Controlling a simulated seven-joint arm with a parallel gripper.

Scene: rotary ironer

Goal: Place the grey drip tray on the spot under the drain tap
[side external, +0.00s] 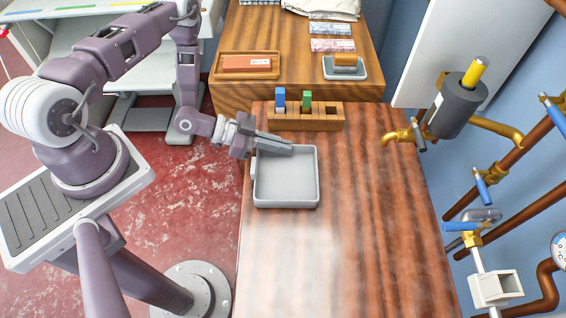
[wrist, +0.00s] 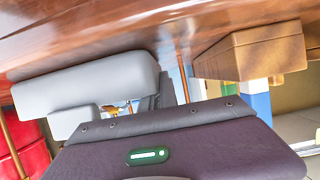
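The grey drip tray (side external: 286,205) is a shallow, square, open tray, and looks empty. It sits upright on the wooden table, left of the drain tap. Its grey side also fills the left of the wrist view (wrist: 85,85). My gripper (side external: 285,149) reaches in from the left at the tray's far rim. Its fingers lie along that rim, and I cannot tell whether they grip it. In the wrist view the fingers are mostly hidden beside the tray. The brass drain tap (side external: 393,136) has a downward spout over the table's right side. No marked spot shows below it.
A wooden rack (side external: 322,124) with blue and green pieces stands just behind the tray and shows in the wrist view (wrist: 253,58). Pipes and valves line the right wall, with a grey cylinder (side external: 455,108) beside the tap. The table right of and in front of the tray is clear.

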